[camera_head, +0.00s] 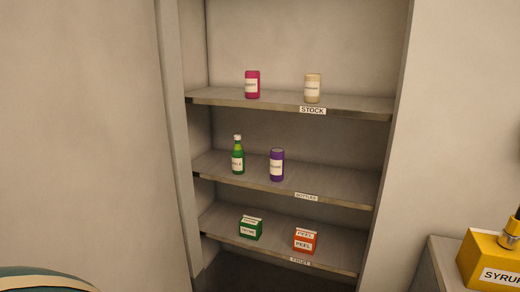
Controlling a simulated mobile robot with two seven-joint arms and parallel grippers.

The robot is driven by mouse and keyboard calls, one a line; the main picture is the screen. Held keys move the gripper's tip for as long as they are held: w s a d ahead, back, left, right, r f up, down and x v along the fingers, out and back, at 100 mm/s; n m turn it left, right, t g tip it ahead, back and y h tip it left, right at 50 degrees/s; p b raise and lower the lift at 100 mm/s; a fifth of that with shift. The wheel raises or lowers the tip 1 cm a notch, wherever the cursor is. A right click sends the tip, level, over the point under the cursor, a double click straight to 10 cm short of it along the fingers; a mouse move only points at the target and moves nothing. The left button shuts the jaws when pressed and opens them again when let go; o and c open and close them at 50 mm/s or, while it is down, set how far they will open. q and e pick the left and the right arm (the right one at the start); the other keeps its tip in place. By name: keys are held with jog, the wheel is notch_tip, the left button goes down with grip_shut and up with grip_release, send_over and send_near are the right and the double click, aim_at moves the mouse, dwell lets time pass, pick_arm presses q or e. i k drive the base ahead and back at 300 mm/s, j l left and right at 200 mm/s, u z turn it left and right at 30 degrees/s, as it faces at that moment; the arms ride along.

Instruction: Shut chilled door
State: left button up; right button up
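An open recess with several grey shelves (348,189) fills the middle of the head view. No door panel can be made out across its front. A pale vertical strip (176,130) runs down its left side; I cannot tell if it is a frame or a door edge. No door marked chilled is recognisable. Neither of my grippers is in view.
The shelves hold a pink can (252,85), beige can (313,88), green bottle (238,157), purple can (277,165), green box (251,229) and orange box (304,241). A yellow syrup container (490,262) stands lower right. A dark teal rounded thing (35,282) shows lower left.

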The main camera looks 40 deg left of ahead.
aim_at(88, 193)
jog(key=u, duration=0.9)
jog(key=k+j+u, duration=0.15)
jog(key=k, duration=0.2)
